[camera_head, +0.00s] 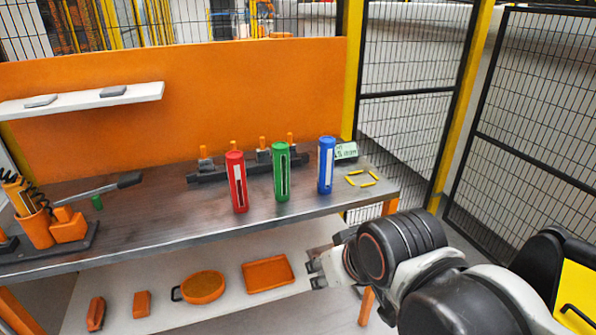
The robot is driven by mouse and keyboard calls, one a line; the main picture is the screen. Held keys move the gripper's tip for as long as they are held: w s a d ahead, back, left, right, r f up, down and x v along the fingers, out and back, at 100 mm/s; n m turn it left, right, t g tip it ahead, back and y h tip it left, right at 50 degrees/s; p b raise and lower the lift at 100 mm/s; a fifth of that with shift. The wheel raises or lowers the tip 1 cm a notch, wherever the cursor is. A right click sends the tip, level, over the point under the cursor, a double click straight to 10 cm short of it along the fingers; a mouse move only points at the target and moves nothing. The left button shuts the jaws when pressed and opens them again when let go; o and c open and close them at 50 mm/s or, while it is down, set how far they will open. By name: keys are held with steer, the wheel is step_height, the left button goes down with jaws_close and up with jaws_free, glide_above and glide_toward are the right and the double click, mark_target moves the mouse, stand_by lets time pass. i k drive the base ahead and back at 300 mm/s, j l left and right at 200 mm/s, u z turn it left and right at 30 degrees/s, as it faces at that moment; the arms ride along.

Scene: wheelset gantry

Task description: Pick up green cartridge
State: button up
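A green cartridge (281,172) stands upright on the metal workbench (150,228), between a red cartridge (237,182) on its left and a blue cartridge (326,165) on its right. The three are apart from each other. My gripper (314,268) is in front of and below the bench's front edge, to the lower right of the green cartridge. It touches none of the cartridges. Its fingers are small in view and seen from the side, so I cannot tell how far apart they are.
A dark rack with orange pegs (207,168) stands behind the cartridges. Yellow sticks (356,182) and a small display (345,151) are at the right. A lower shelf (240,302) holds an orange tray (268,274) and pan (203,287). Mesh fencing (415,95) stands at the right.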

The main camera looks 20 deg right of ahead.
mark_target(281, 153)
steer(key=i+z, duration=0.1)
steer(key=z, duration=0.25)
steer(key=i+z, duration=0.15)
steer(key=z, duration=0.2)
steer(key=i+z, duration=0.15)
steer(key=z, duration=0.2)
